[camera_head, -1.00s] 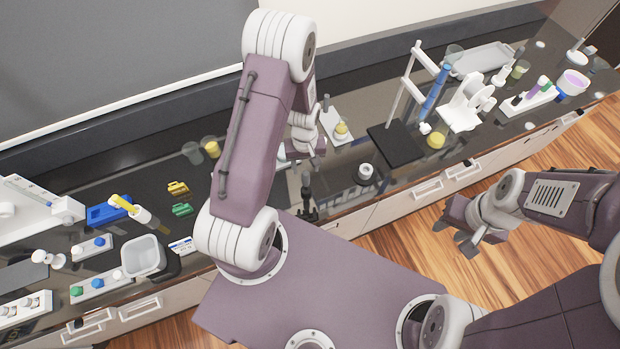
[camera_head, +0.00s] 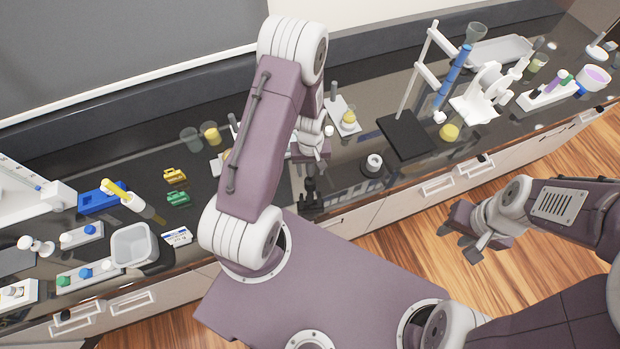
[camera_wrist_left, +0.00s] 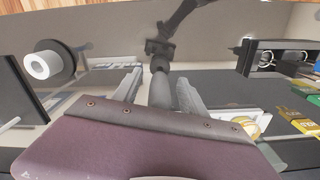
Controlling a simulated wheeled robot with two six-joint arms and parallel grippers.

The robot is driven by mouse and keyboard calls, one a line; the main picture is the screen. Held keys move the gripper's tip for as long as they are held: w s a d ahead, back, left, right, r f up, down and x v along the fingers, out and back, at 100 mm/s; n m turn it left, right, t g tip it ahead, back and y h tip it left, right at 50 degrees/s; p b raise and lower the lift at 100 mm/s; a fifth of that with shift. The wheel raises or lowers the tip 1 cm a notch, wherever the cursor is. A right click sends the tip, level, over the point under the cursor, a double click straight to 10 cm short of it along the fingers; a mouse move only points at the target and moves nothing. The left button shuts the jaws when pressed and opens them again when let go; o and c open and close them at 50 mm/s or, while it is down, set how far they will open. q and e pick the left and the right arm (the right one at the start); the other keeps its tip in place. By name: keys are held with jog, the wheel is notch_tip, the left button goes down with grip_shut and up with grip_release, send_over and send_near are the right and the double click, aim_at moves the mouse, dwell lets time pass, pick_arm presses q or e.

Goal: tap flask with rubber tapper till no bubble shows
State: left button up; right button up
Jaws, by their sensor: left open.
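A small flask with yellow liquid (camera_head: 349,118) stands on a white plate right of my left arm. My left gripper (camera_head: 313,158) hangs over the bench near its front edge, left of that flask. In the left wrist view its open jaws (camera_wrist_left: 159,92) have a grey rod (camera_wrist_left: 160,88) between them, joined to a black piece (camera_wrist_left: 160,47). The same dark object (camera_head: 312,192) shows below the gripper in the head view. I cannot tell whether it is the rubber tapper. Bubbles are too small to see. My right gripper (camera_head: 458,240) looks open and empty, over the floor.
A black round holder with a white ring (camera_head: 373,162) and a black stand (camera_head: 405,135) are to the right. A yellow-filled beaker (camera_head: 210,134) stands behind.

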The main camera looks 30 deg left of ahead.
pick_arm(q)
grip_shut()
notch_tip(320, 180, up, 6)
jog(key=p, duration=0.5)
jog(key=shift+r, duration=0.15)
dwell(0.3)
